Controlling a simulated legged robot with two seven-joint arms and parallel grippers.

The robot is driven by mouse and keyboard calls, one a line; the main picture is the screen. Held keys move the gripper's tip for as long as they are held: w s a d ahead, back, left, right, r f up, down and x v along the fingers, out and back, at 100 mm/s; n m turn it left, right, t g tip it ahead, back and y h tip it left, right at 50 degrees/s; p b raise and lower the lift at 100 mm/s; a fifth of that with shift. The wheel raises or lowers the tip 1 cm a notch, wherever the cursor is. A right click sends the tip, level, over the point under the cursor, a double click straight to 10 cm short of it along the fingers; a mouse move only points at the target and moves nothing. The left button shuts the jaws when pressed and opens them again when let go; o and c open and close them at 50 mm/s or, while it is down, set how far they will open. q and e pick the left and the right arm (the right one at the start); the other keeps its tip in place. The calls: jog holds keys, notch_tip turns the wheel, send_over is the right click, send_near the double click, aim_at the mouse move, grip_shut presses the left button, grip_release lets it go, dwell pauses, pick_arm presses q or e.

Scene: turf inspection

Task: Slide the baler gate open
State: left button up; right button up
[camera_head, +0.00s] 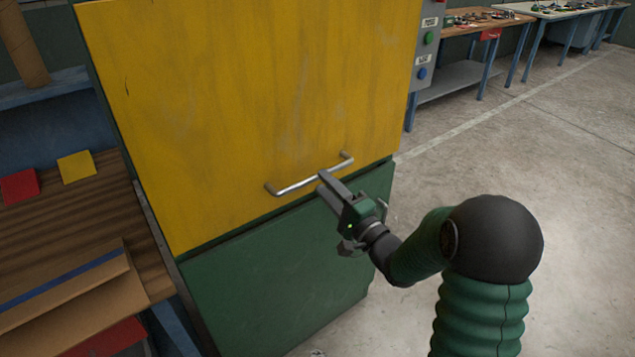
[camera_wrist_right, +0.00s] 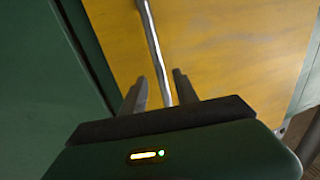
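The baler gate (camera_head: 245,95) is a worn yellow panel above a green lower body (camera_head: 275,275), and its bottom edge meets the green part. A silver bar handle (camera_head: 298,184) is fixed near its lower edge. My right gripper (camera_head: 322,180) is at the right part of the handle. In the right wrist view, its two fingers (camera_wrist_right: 159,90) are apart, with the handle bar (camera_wrist_right: 153,40) running between them and gaps visible on both sides. The yellow gate (camera_wrist_right: 230,50) fills the background there. My left gripper is not in view.
A grey control box (camera_head: 428,45) with green and blue buttons is at the gate's right. A wooden bench (camera_head: 85,215) with red and yellow squares and a cardboard piece stands close on the left. Workbenches (camera_head: 480,28) stand at the back right. The concrete floor (camera_head: 560,170) on the right is clear.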

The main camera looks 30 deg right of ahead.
aim_at(317, 178)
jog(key=x, duration=0.2)
jog(key=shift+w, duration=0.35)
jog(key=shift+w+a+r, duration=0.2)
jog(key=shift+w, duration=0.15)
grip_shut()
jog(key=shift+f, duration=0.3)
dwell(0.6)
